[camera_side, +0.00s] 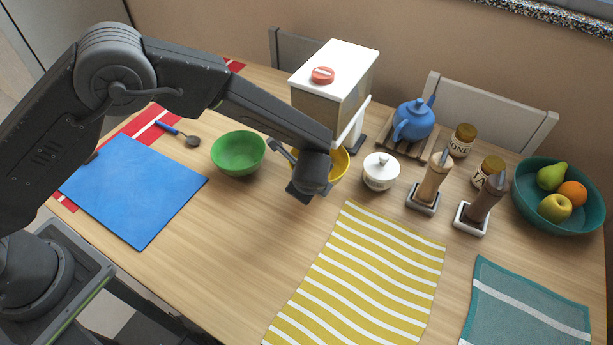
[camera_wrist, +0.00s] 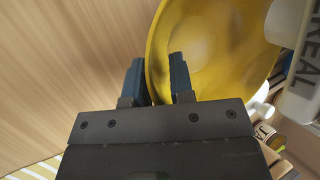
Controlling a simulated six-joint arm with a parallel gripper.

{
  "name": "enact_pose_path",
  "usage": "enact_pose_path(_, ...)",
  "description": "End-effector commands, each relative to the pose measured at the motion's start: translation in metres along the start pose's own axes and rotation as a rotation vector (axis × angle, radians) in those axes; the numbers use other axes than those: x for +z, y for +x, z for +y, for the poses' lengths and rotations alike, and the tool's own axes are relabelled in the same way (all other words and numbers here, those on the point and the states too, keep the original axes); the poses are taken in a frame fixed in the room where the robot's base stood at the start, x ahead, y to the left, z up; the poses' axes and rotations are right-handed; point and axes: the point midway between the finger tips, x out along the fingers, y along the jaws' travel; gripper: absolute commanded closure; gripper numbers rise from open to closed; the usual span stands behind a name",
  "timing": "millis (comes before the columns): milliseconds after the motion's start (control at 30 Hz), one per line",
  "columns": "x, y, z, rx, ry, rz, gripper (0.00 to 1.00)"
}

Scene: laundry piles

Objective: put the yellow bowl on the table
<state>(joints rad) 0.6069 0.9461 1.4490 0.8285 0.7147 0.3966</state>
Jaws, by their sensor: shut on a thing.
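The yellow bowl (camera_side: 340,163) is partly hidden behind my wrist in the side view. It also shows large in the wrist view (camera_wrist: 215,45). My gripper (camera_wrist: 157,80) is shut on the bowl's rim, with one finger outside and one inside the bowl. The bowl looks empty. It is at or close above the wooden table (camera_side: 225,215); I cannot tell whether it touches the surface.
A green bowl (camera_side: 238,153) stands left of the yellow bowl. A white-topped dispenser (camera_side: 333,75) is close behind, and a white lidded pot (camera_side: 380,171) is to the right. A yellow striped cloth (camera_side: 360,275) lies in front. Bare wood lies left of the cloth.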

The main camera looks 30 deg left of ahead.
Motion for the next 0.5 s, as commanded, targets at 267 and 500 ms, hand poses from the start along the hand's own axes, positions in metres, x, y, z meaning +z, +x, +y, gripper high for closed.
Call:
enact_pose_path(267, 0.015, 0.014, -0.020, -0.001, -0.002, 0.000, 1.00)
enact_pose_path(500, 0.016, 0.037, -0.020, 0.002, 0.004, 0.000, 1.00)
